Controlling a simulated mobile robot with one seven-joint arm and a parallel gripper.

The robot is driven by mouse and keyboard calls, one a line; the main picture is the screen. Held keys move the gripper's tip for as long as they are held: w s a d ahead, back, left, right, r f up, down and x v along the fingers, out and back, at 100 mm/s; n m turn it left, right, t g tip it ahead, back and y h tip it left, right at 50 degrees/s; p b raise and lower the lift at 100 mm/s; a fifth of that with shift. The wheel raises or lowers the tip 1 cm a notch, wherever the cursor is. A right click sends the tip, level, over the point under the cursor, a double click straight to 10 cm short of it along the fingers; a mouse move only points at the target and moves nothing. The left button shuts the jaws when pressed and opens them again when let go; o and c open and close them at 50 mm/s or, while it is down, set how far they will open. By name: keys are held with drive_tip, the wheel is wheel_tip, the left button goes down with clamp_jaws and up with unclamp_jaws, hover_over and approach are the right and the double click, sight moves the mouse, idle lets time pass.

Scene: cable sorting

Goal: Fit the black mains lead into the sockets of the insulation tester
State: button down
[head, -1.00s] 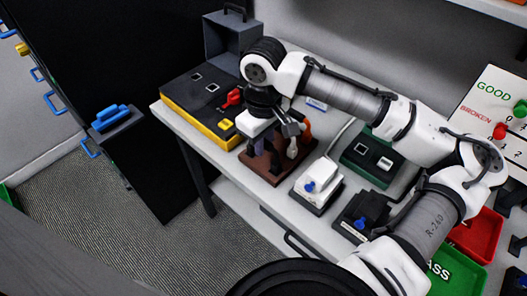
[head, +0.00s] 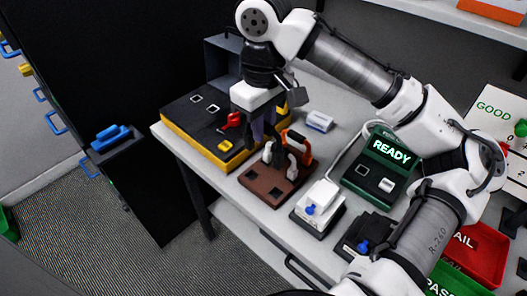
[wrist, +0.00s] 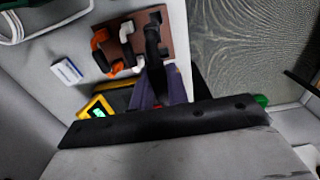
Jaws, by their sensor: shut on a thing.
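My gripper (head: 262,135) is shut on the black mains lead (wrist: 153,42), just above the brown rack (head: 262,188). Its purple fingers also show in the wrist view (wrist: 158,88) and hide part of the lead. I cannot tell if the lead is clear of the rack. White and orange leads (head: 302,145) stand in the rack. Behind and left lies a black and yellow unit (head: 190,125) with two white-rimmed square sockets, a red part (head: 231,120) and a yellow part. No readable label shows which unit is the insulation tester.
A green unit (head: 362,185) reading READY stands at right, with a white-topped block (head: 318,206) and a black block (head: 362,238) in front. A small white box (head: 320,121) lies behind the rack. A yellow device with a lit green screen (wrist: 97,111) shows near my gripper.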

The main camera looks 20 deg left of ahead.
wheel_tip(320, 180, up, 9)
drive_tip(key=shift+f, duration=0.15)
wheel_tip(320, 180, up, 3)
drive_tip(key=p, duration=0.4)
idle(0.5)
